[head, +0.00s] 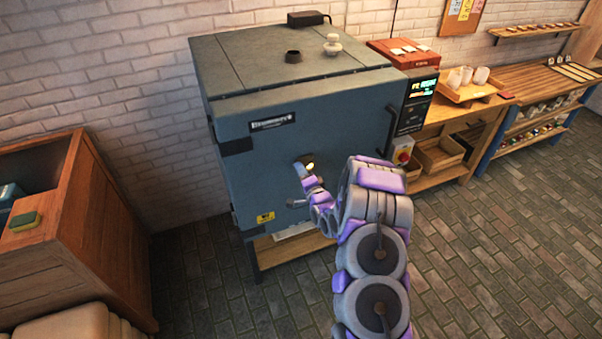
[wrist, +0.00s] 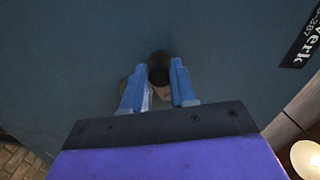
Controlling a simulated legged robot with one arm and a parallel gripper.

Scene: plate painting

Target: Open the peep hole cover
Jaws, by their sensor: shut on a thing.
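The kiln (head: 330,115) is a blue-grey box with its front door facing me. Part of a paler round piece shows behind the knob and fingers. The fingers hide most of the cover, so how far the hole is uncovered is unclear.
A second small knob (head: 296,203) sits lower on the door. A control panel (head: 415,102) and a door handle (head: 391,125) are at the kiln's right. A wooden cabinet (head: 100,215) stands at the left. Brick floor is clear at the right front.

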